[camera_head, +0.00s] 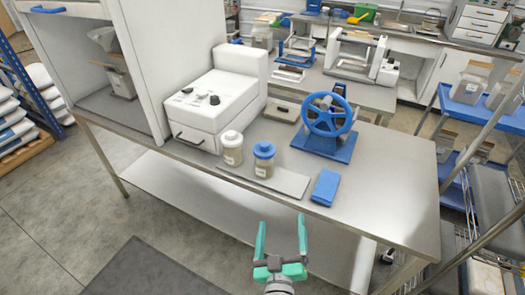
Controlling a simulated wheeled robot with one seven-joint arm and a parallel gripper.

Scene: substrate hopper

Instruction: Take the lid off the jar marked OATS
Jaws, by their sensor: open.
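Two jars stand side by side on the steel bench. One jar (232,150) has a pale lid (232,137). The other jar (264,166) has a blue lid (264,150). Both lids sit on their jars. Each jar carries a small pale label, too small to read, so I cannot tell which is marked OATS. My gripper (281,236), with green fingers, is open and empty. It is in front of the bench's near edge, apart from both jars and below them in the picture.
A grey board (283,183) lies by the jars. A blue block (326,187) and a blue handwheel on a base (328,120) are to their right. A white machine (215,105) stands behind left. The bench's right part (390,190) is clear.

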